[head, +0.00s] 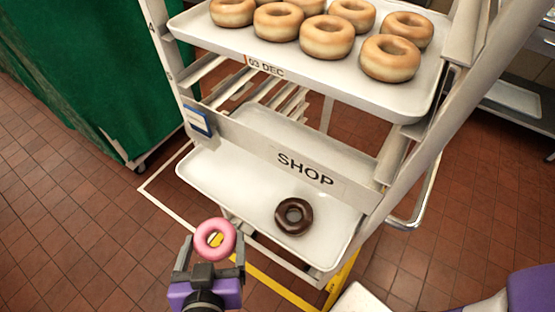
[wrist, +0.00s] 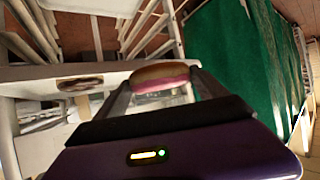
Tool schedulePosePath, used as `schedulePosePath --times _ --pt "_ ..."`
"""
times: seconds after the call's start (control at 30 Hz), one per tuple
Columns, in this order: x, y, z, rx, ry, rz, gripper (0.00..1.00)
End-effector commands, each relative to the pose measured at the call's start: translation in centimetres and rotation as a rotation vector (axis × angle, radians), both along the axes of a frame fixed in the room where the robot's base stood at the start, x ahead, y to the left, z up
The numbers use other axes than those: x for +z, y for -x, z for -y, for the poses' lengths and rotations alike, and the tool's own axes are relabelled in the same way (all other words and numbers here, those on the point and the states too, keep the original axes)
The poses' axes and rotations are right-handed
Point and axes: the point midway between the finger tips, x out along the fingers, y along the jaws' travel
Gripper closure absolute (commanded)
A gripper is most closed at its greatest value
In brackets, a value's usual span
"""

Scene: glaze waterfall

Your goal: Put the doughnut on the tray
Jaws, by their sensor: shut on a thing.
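A pink-glazed doughnut (head: 215,239) is held between the two fingers of my gripper (head: 210,262), in front of the rack at the lower left of the head view. In the wrist view the doughnut (wrist: 165,74) sits between the fingertips (wrist: 160,88), pink side and tan side both showing. My gripper appears just off the tray's front left edge. The gap between them is hard to judge.
A higher tray (head: 340,88) holds several plain doughnuts. The rack's right upright (head: 420,130) and the SHOP label bar (head: 290,165) stand near the low tray. A green covered rack (head: 85,70) stands at the left. The low tray's left part is bare.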

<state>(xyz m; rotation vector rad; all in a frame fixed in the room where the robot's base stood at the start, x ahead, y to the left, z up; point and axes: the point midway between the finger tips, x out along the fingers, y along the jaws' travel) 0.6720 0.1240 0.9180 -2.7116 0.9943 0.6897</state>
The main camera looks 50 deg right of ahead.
Motion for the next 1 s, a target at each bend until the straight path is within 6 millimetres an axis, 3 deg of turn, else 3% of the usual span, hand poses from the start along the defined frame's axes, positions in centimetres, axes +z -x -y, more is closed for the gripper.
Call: schedulePosePath --times 0.17,0.33,1.0 --pt "0.1 1.3 -0.5 -0.036 0.000 -0.001 0.58" --pt "0.2 0.6 0.3 -0.042 0.000 -0.003 0.58" --pt "0.3 -10.2 10.2 -0.040 0.000 -0.003 0.58"
